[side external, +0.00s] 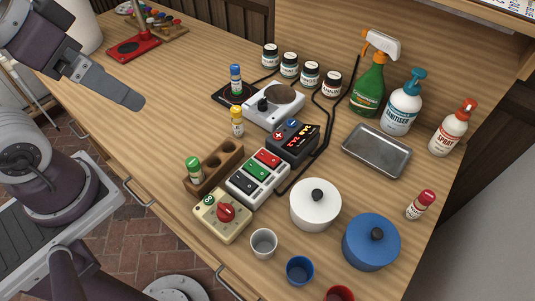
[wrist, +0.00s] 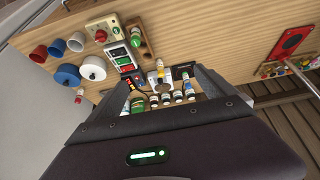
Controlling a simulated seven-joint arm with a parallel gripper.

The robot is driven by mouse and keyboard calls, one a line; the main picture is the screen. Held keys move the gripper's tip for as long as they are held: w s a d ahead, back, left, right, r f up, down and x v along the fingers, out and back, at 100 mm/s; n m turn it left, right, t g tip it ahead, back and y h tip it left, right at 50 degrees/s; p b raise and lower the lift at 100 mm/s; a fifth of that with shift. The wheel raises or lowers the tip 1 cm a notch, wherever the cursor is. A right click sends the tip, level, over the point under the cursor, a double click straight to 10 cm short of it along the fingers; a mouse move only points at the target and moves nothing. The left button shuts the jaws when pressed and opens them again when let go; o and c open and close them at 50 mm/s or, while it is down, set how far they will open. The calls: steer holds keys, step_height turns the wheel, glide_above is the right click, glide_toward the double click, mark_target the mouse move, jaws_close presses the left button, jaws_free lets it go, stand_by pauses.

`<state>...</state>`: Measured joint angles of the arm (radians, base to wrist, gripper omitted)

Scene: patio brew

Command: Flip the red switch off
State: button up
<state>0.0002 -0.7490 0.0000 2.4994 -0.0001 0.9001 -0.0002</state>
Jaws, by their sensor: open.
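The red switch (side external: 267,159) is a rocker at the far end of a white switch box (side external: 243,183), which also has green and dark rockers. The box stands mid-table in the side view, and whether the red rocker is on or off is too small to tell. In the wrist view the switch box (wrist: 112,45) is small, beyond the left finger. My gripper (side external: 137,103) is at the upper left of the side view, well apart from the box. In the wrist view my gripper (wrist: 160,76) has its fingers spread and nothing between them.
A beige box with a red knob (side external: 225,211), a wooden rack (side external: 213,168) with a green-capped bottle, and a dark display unit (side external: 293,140) crowd the switch box. A white pot (side external: 315,204) and blue pot (side external: 371,242) stand to the right. The table's left part is mostly clear.

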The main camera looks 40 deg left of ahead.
steer(key=shift+g+h, duration=0.4)
steer(key=shift+g, duration=0.4)
steer(key=w+d, duration=0.1)
steer(key=w, duration=0.3)
steer(key=w+d+r, duration=0.1)
steer(key=shift+w+d, duration=0.35)
steer(key=shift+w, duration=0.05)
steer(key=c, duration=1.1)
steer(key=shift+g, duration=0.9)
steer(key=w+d, duration=0.1)
steer(key=w, duration=0.1)
steer(key=w+d+f, duration=0.1)
steer(key=w, duration=0.1)
steer(key=w+d, duration=0.2)
steer(key=shift+w+f, duration=0.15)
steer(key=shift+f, duration=0.1)
steer(key=c, duration=0.7)
steer(key=w+d+f+g, duration=0.1)
steer(key=w+d+f, duration=0.2)
steer(key=w+d+f+g, duration=0.1)
steer(key=w+d+f, duration=0.2)
steer(key=d+f, duration=0.1)
steer(key=shift+w+h, duration=0.3)
jaws_close()
